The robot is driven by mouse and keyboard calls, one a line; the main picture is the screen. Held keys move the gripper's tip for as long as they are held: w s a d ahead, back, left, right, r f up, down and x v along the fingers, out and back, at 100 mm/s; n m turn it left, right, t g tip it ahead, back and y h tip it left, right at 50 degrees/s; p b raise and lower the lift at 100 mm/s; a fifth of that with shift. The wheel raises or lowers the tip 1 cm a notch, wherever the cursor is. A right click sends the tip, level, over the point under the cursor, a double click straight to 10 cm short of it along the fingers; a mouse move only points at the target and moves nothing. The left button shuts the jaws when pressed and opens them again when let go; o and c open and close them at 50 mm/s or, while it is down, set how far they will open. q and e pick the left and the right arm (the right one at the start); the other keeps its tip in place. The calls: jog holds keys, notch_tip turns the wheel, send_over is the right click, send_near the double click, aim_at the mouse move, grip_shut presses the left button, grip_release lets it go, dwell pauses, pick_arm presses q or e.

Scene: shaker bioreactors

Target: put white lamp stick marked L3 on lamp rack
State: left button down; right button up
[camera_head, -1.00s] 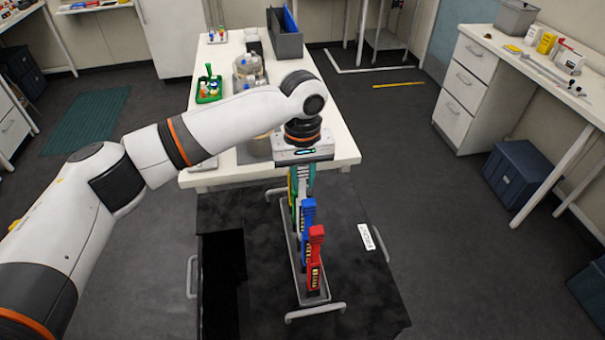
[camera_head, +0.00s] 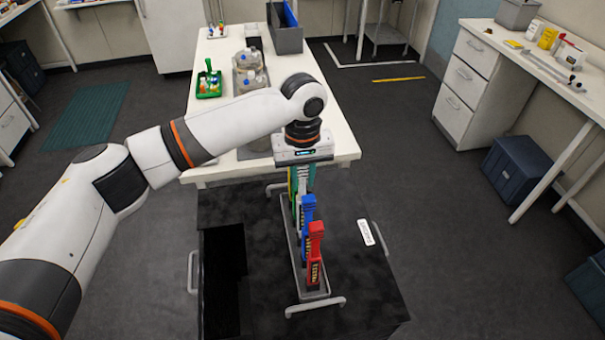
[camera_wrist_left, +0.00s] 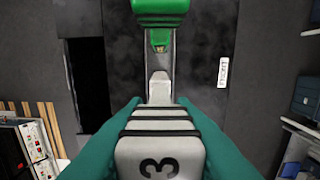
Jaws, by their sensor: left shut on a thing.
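My left gripper (camera_head: 303,176) has teal fingers and is shut on the white lamp stick (camera_wrist_left: 160,150). The stick's ribbed head fills the lower middle of the left wrist view, and a dark 3 shows on it, turned sideways. The grey lamp rack (camera_head: 316,302) stands on the black surface, and my gripper is over its far end. Blue (camera_head: 308,215) and red (camera_head: 316,240) sticks stand upright in the near part of the rack. A green stick (camera_wrist_left: 160,8) is at the top of the wrist view. My right gripper is not in view.
The black cart top (camera_head: 365,290) has a dark opening (camera_head: 225,260) at the left and a white label (camera_head: 366,232) at the right. A white table (camera_head: 330,125) behind it holds bottles, a green tray (camera_head: 209,84) and a grey bin (camera_head: 287,38).

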pick_arm(q)
jog(key=shift+f+p, duration=0.3)
jog(key=shift+f, duration=0.1)
dwell(0.4)
jog(key=shift+f+p, duration=0.55)
jog(key=shift+f, duration=0.5)
dwell(1.3)
jog(key=c, duration=1.1)
grip_release()
notch_tip(320, 180, up, 11)
jog(key=b, duration=0.3)
jog(key=shift+r, duration=0.5)
